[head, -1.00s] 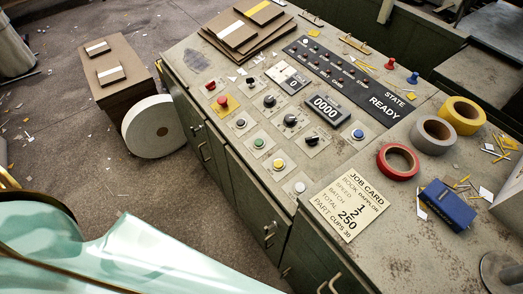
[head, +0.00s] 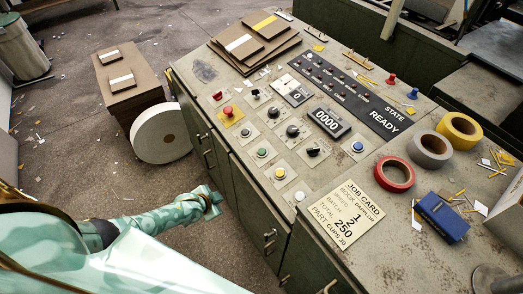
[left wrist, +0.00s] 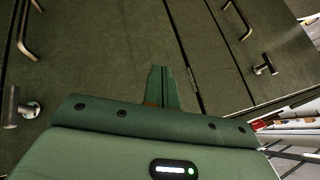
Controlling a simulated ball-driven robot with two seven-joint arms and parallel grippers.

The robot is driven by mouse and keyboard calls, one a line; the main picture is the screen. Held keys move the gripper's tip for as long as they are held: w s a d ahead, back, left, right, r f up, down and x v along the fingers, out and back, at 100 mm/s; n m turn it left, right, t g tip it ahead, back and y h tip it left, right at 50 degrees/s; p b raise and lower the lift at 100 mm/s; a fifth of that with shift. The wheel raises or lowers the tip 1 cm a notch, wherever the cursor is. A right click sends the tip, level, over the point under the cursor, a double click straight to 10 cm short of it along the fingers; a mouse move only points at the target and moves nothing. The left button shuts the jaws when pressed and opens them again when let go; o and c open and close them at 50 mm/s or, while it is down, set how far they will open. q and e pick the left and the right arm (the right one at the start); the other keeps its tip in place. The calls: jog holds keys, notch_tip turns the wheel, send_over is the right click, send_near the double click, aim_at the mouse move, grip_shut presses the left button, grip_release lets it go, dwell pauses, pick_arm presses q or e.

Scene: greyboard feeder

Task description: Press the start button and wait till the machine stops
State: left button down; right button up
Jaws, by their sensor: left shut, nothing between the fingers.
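The control panel (head: 328,170) carries several buttons: green (head: 262,153), yellow (head: 280,173), white (head: 299,196), blue (head: 358,147) and a red mushroom button on a yellow plate (head: 227,112). I cannot read which one is marked start. The state display (head: 376,127) reads READY and the counter (head: 328,121) reads 0000. My left gripper (head: 212,202) is beside the cabinet front, lower left of the buttons and apart from them. In the left wrist view its shut, empty fingers (left wrist: 159,85) point towards the green cabinet doors. My right gripper is out of view.
A job card (head: 342,213), tape rolls (head: 430,149) and a blue box (head: 441,217) lie on the right of the console. Stacked brown boards (head: 255,38) lie at its back. Door handles (head: 208,158) stick out of the cabinet front. A white roll (head: 160,133) stands on the floor.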

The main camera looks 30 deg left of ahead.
aim_at(262, 152)
pick_arm(q)
jog(key=w+r, duration=0.3)
jog(key=r, duration=0.1)
jog(key=w+r+m+t+h, duration=0.1)
jog(key=w+r, duration=0.3)
jog(key=w+r+m+t+p, duration=0.1)
jog(key=w+r, duration=0.3)
jog(key=r, duration=0.1)
jog(key=shift+w+d+h, duration=0.1)
jog(key=shift+d+h, duration=0.1)
jog(key=shift+h, duration=0.1)
jog(key=w+r, duration=0.1)
jog(key=r, duration=0.1)
jog(key=w+d+r+m, duration=0.1)
jog(key=r, duration=0.1)
jog(key=w+r+m+t+h, duration=0.1)
jog(key=r, duration=0.1)
jog(key=shift+d+r+p, duration=0.2)
jog(key=shift+d+p, duration=0.15)
jog(key=shift+d, duration=0.05)
jog(key=d+r+m+h, duration=0.2)
jog(key=d+r, duration=0.2)
jog(key=r, duration=0.1)
jog(key=shift+s+d+r+h, duration=0.15)
jog(key=shift+d+r+h, duration=0.15)
